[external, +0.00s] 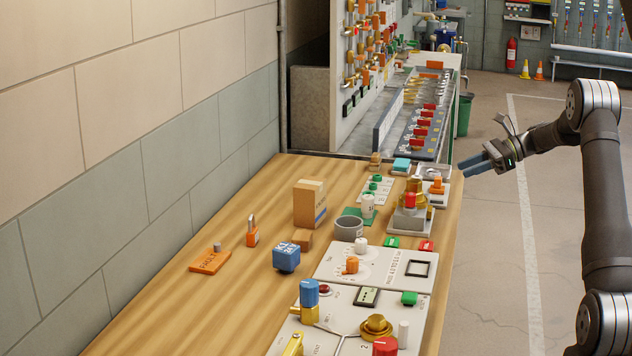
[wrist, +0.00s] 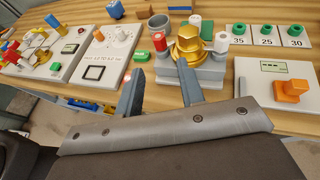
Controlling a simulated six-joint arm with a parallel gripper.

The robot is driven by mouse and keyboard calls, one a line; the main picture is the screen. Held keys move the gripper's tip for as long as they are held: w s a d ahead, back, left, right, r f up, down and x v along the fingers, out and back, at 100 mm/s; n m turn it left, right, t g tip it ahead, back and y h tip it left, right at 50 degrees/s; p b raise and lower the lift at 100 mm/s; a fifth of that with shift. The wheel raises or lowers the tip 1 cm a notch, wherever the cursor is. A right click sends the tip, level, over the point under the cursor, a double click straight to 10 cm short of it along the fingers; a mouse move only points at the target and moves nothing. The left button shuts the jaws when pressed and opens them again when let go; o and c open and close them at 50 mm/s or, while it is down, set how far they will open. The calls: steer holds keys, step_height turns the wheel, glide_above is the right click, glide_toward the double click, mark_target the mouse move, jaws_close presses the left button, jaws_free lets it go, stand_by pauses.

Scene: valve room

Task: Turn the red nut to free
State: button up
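The red nut (external: 410,200) sits on the near side of a brass fitting (external: 414,186), which stands on a grey block (external: 408,220) near the table's right edge. In the wrist view the red nut (wrist: 159,42) shows left of the brass dome (wrist: 188,42). My gripper (external: 475,163) is off the table's right edge, beyond and to the right of the fitting, apart from it. The wrist view shows my gripper (wrist: 160,90) open, two grey-blue fingers spread with nothing between them. Any marking for the free position is not readable.
An orange knob (wrist: 290,88) on a white plate stands close to the fitting. A plate with green knobs (wrist: 267,32) lies behind it. A grey cup (external: 349,228), a green block (external: 392,243) and a red block (external: 426,246) are nearby.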

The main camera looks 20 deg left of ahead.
steer(key=s+r+m+t+y, duration=0.1)
steer(key=s+m+t, duration=0.2)
steer(key=s+t, duration=0.15)
steer(key=m+t, duration=0.3)
steer(key=m, duration=0.1)
glide_toward(414, 194)
steer(key=shift+h, duration=0.3)
steer(key=x, duration=1)
steer(key=shift+a, duration=0.45)
steer(key=shift+r, duration=0.1)
steer(key=c, duration=0.7)
